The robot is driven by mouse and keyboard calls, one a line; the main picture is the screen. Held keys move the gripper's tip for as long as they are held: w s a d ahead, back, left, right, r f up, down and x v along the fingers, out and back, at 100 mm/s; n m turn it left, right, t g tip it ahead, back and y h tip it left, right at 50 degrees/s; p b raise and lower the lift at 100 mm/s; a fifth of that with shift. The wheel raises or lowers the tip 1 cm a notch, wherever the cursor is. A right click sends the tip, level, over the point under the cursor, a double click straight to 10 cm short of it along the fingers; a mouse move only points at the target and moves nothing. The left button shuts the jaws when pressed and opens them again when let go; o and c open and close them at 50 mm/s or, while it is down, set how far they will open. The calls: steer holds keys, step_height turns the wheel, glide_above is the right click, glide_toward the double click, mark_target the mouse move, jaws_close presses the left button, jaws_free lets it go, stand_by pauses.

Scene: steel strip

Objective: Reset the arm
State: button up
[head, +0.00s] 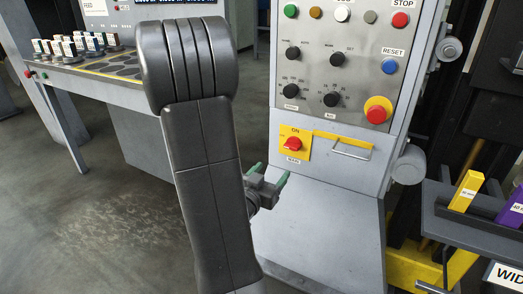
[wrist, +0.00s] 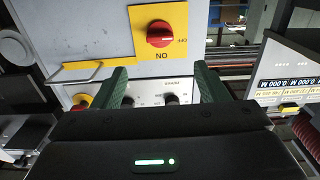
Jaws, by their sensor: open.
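My gripper (head: 270,177) is open and empty, low in front of the grey control cabinet (head: 330,215) in the head view. Its two green fingers stand apart on either side of the picture middle in the wrist view (wrist: 160,88). My dark arm covers part of the cabinet's left side in the head view. The red rotary switch (head: 293,144) on its yellow ON plate sits just above and right of my gripper. In the wrist view the red switch (wrist: 160,34) appears upside down beyond the fingers, and I see no contact with it.
The cabinet panel carries black knobs (head: 338,59), a blue RESET button (head: 389,66), a red emergency button (head: 377,110) and a metal handle (head: 351,149). A table with small blocks (head: 85,67) stands left. A rack (head: 470,222) with yellow and purple pieces stands right. Floor at left is clear.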

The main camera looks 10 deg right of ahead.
mark_target(290, 148)
steer(key=b+x, duration=0.1)
steer(key=x, duration=1.2)
steer(key=shift+w+d, duration=0.25)
steer(key=shift+a, duration=0.1)
